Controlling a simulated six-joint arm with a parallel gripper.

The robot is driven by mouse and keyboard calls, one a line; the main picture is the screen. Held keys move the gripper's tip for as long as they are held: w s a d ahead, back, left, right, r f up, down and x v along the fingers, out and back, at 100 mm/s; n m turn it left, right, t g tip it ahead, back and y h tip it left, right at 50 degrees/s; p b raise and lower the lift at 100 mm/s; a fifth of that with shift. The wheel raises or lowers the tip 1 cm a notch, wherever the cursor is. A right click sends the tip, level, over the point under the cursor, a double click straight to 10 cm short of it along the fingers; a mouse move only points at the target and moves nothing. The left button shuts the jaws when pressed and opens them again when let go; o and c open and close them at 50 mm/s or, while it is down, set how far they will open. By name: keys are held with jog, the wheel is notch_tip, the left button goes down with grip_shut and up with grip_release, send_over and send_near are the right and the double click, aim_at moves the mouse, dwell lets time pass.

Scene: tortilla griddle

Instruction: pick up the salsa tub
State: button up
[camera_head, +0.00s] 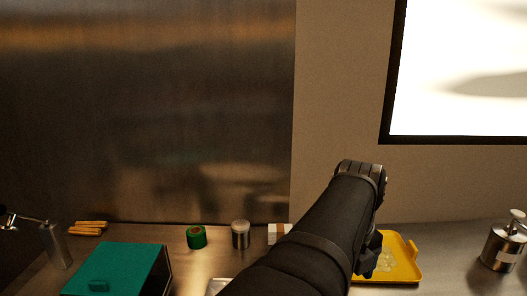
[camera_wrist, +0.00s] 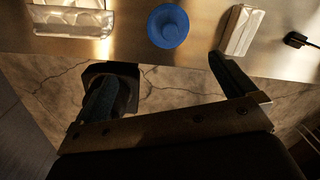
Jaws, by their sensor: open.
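A round blue tub or bowl (camera_wrist: 168,26) stands on the metal counter in the wrist view, near the counter's edge. No label shows, so I cannot tell for certain that it is the salsa tub. My gripper (camera_wrist: 160,72) is open and empty, its two fingers spread wide. In the picture, the blue tub lies just beyond the fingertips, between their lines and apart from both. In the head view my arm hides part of the counter, and no blue tub shows there.
In the wrist view, a clear-topped tray (camera_wrist: 72,20) lies left of the tub and a white box (camera_wrist: 242,30) right. The head view shows a teal box (camera_head: 115,268), green roll (camera_head: 197,237), metal shaker (camera_head: 241,235), yellow tray (camera_head: 405,262) and pump bottle (camera_head: 505,243).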

dwell(0.3)
jog(key=shift+c, duration=1.4)
